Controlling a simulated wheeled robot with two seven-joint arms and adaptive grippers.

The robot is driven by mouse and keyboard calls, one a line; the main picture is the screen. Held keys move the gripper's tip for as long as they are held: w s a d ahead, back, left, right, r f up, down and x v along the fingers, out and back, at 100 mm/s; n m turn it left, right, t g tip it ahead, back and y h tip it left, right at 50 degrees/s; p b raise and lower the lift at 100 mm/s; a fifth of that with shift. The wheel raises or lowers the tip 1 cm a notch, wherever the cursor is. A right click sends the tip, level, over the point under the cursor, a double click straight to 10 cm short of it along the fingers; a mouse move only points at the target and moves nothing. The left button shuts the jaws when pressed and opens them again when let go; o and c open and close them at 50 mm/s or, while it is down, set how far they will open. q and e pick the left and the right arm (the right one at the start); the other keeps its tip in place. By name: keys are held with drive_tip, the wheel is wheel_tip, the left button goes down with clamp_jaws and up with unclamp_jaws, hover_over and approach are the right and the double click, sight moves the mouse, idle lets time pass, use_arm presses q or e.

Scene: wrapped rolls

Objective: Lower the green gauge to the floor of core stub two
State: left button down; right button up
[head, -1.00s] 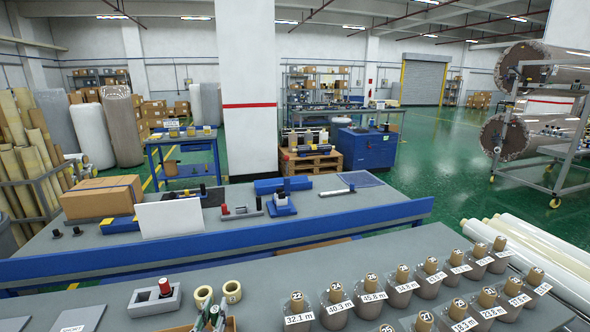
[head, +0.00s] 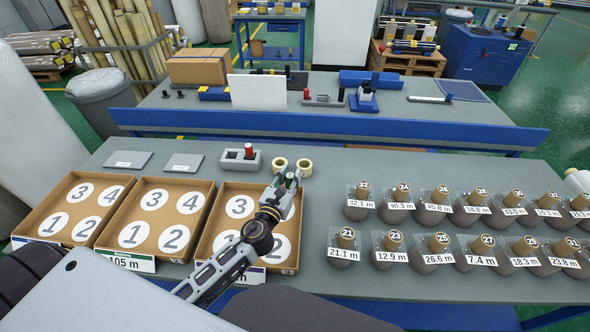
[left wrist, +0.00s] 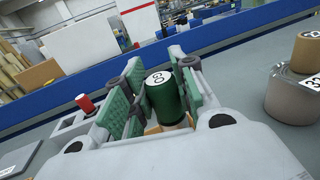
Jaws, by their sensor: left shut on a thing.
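The green gauge (left wrist: 166,98) is a dark green cylinder with a white marked top. My left gripper (left wrist: 155,100) is shut on it, green pads on either side; the gauge looks close to upright. In the head view my left gripper (head: 287,182) is over the back right corner of the right-hand tray, just in front of two pale yellow rings, the left one (head: 281,165) and the right one (head: 304,167). These may be the core stubs; no number on them can be read. Something tan shows under the gauge, but I cannot tell what. My right gripper is out of view.
A red gauge (head: 249,152) stands in a grey block (head: 236,161) left of the rings. Cardboard trays (head: 120,243) with numbered circles lie at front left. Several wrapped, labelled rolls (head: 435,212) stand on the right. A blue rail (head: 330,128) runs behind the bench.

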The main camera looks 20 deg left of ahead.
use_arm(q)
drive_tip(key=w+r+p, duration=0.1)
drive_tip(key=w+r, duration=0.5)
drive_tip(key=r, duration=0.3)
drive_tip(key=w+r+p, duration=0.1)
drive_tip(key=w+r, duration=0.5)
drive_tip(key=r, duration=0.3)
drive_tip(key=w+f, duration=0.3)
drive_tip(key=f, duration=0.4)
drive_tip(key=w+a+f+y, duration=0.1)
drive_tip(key=w+f, duration=0.2)
drive_tip(key=f, duration=0.3)
drive_tip(key=shift+w+a+f+n+p, duration=0.2)
drive_tip(key=shift+w+f+n+p, duration=0.15)
drive_tip(key=shift+w+f+n, duration=0.05)
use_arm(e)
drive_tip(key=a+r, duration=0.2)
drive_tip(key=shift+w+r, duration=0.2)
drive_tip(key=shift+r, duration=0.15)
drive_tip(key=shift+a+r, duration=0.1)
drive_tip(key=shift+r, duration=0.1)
